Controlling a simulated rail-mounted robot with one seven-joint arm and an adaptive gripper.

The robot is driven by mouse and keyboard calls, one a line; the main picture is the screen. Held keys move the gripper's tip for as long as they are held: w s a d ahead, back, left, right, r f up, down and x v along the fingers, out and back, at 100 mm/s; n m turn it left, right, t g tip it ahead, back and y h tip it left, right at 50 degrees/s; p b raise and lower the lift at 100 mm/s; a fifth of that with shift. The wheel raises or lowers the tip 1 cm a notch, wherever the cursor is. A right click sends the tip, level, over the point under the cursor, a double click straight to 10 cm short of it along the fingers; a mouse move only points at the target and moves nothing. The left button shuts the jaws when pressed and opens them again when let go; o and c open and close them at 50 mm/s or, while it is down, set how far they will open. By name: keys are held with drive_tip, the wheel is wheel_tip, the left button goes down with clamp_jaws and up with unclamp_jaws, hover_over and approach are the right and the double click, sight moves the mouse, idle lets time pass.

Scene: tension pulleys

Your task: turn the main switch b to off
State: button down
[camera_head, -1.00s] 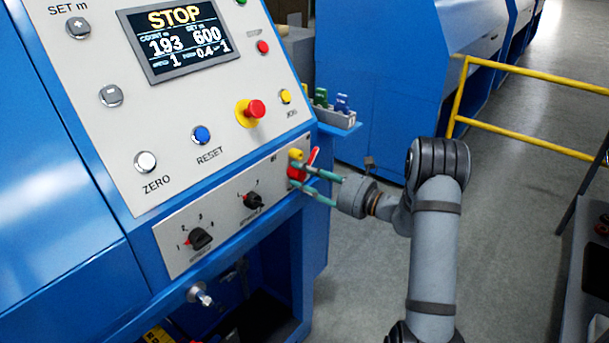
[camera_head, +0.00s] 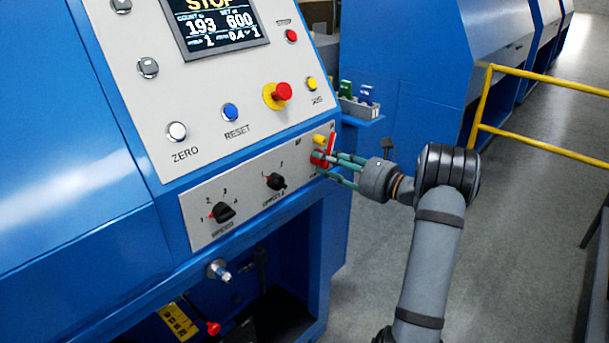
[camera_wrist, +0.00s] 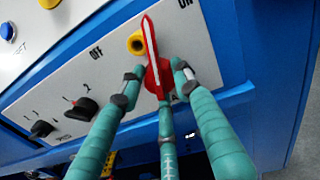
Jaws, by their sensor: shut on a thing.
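The main switch is a red rotary handle with a white stripe (camera_head: 331,142), at the right end of the lower grey panel. In the wrist view the red handle (camera_wrist: 151,48) points up and slightly left, between the OFF label on the left and the ON label on the right. My gripper (camera_head: 328,164), with green fingers, is shut on the red switch. In the wrist view my gripper (camera_wrist: 157,84) has fingers on both sides of the red hub and a third finger below it. The fingertips hide part of the hub.
A yellow part (camera_wrist: 136,43) sits beside the handle. Two black selector knobs (camera_head: 222,212) (camera_head: 276,181) are to the left. A red emergency button (camera_head: 282,92) is above. A yellow railing (camera_head: 540,145) stands at the right, with open floor before it.

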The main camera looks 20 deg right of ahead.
drive_tip(key=n+b, duration=0.3)
drive_tip(key=b, duration=0.1)
drive_tip(key=f+n+b, duration=0.1)
drive_tip(key=n+b, duration=0.2)
drive_tip(key=b, duration=0.2)
drive_tip(key=n+b, duration=0.3)
drive_tip(key=b, duration=0.1)
drive_tip(key=shift+r+h+b, duration=0.1)
drive_tip(key=shift+h+b, duration=0.25)
drive_tip(key=shift+h, duration=0.05)
drive_tip(key=shift+r+n+b, duration=0.2)
drive_tip(key=shift+n+b, duration=0.6)
drive_tip(key=shift+b, duration=0.25)
drive_tip(key=shift+r, duration=0.1)
drive_tip(key=c, duration=1.5)
unclamp_jaws()
drive_tip(key=shift+r, duration=0.1)
